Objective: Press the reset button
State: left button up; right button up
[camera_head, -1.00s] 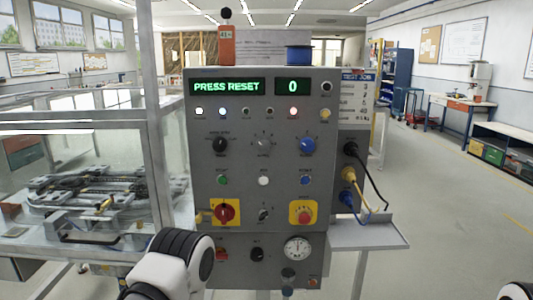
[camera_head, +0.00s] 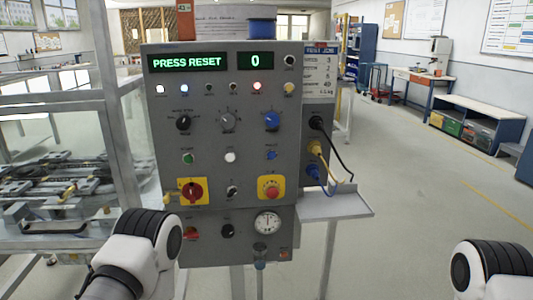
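A grey control panel (camera_head: 160,130) stands in front of me, its green display (camera_head: 188,62) reading PRESS RESET and a second display (camera_head: 255,60) reading 0. Its middle row has a green button (camera_head: 187,158), a white button (camera_head: 230,157) and a blue button (camera_head: 271,155). The labels above them are too small to read, so I cannot tell surely which is reset. Links of my two arms show at the bottom left and bottom right, below and apart from the buttons. Neither gripper's fingers show.
The panel also has a red rotary switch (camera_head: 192,192) on yellow, a red mushroom button (camera_head: 270,187), knobs and a gauge (camera_head: 267,223). Cables plug into its right side above a small shelf (camera_head: 335,203). A glass-walled machine (camera_head: 60,150) stands left. Open floor lies right.

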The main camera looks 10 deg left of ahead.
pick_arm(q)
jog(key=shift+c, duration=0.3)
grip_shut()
